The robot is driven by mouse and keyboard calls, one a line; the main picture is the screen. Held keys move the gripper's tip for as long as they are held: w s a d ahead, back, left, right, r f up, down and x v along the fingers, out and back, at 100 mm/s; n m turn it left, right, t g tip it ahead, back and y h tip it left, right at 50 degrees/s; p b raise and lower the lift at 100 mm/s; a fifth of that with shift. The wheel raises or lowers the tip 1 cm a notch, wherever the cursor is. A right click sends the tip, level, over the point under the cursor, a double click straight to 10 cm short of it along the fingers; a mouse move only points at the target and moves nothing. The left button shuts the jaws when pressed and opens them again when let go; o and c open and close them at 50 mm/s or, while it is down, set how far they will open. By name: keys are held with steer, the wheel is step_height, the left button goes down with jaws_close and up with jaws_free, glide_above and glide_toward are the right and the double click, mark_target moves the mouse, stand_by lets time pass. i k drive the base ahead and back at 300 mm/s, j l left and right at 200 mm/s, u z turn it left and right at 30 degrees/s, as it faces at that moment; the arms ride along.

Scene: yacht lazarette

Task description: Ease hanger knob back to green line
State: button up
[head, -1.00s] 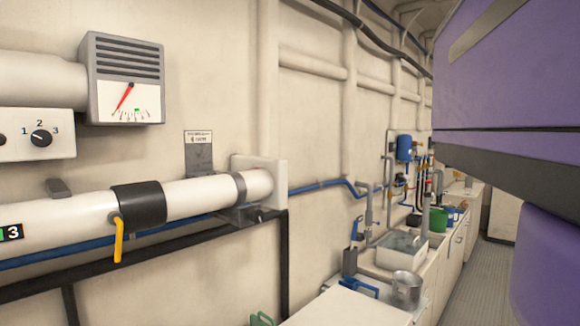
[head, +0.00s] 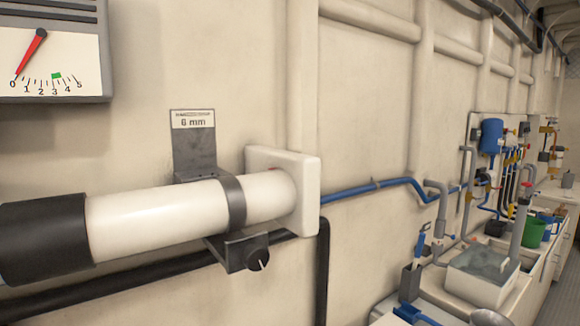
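The hanger knob (head: 258,260) is a small dark round knob with a pale pointer mark. It sits on the dark bracket (head: 230,248) under the white pipe (head: 155,215), below the grey clamp band (head: 232,202). A grey gauge (head: 103,60) at upper left has a red needle (head: 32,50) pointing at about 0. A green mark (head: 56,76) sits on its scale near 3. I see no green line at the knob itself. A plate labelled with a "mm" reading (head: 193,120) stands above the pipe. My gripper is not in view.
A black sleeve (head: 45,238) covers the pipe at left. A black rail (head: 130,278) runs below the pipe, and a blue hose (head: 345,193) leads right. A sink (head: 485,275) and counter with tools stand at right. The space before the knob looks clear.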

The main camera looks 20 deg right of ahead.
mark_target(256, 256)
steer(key=l+u, duration=0.15)
steer(key=u, duration=0.7)
steer(key=l+u, duration=0.25)
steer(key=l, duration=0.2)
steer(key=k+l+u, duration=0.15)
steer(key=l+u, duration=0.15)
steer(key=k+l+u, duration=0.1)
steer(key=l+u, duration=0.15)
steer(key=l, duration=0.3)
steer(key=k+l+u, duration=0.3)
steer(key=k+l, duration=0.15)
steer(key=l, duration=0.2)
steer(key=k+l, duration=0.15)
steer(key=l, duration=0.2)
steer(key=k+l, duration=0.1)
steer(key=l, duration=0.25)
steer(key=k+l, duration=0.15)
steer(key=l, duration=0.2)
